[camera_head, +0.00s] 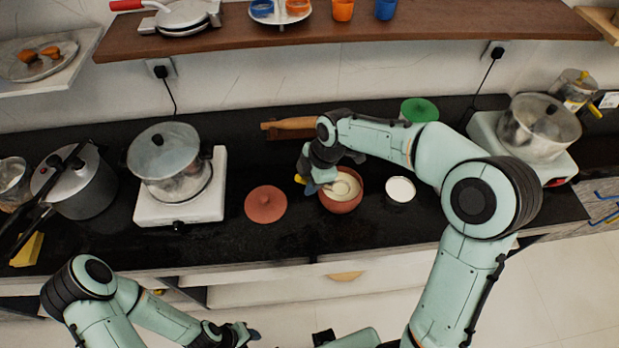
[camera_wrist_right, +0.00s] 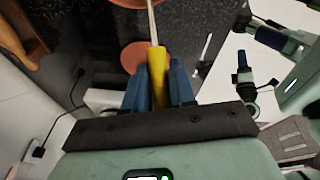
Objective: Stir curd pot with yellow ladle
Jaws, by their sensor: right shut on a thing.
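The curd pot (camera_head: 343,204), a reddish clay bowl with pale curd, stands on the black counter in the head view. My right gripper (camera_head: 313,187) is just left of its rim. In the right wrist view that gripper (camera_wrist_right: 159,88) has its blue fingers shut on the yellow handle of the ladle (camera_wrist_right: 159,62). The thin shaft runs up past the picture's top edge. The yellow end of the ladle (camera_head: 299,179) also shows in the head view; I cannot make out its bowl. My left gripper (camera_head: 243,334) is low in the head view, away from the counter; its jaws are unclear.
A clay lid (camera_head: 266,205) lies left of the pot. A white-topped container (camera_head: 400,190) stands close on the right. A rolling pin (camera_head: 290,124) lies behind. A steel pot (camera_head: 170,165) sits on a white stove (camera_head: 208,205) at left. The counter front is clear.

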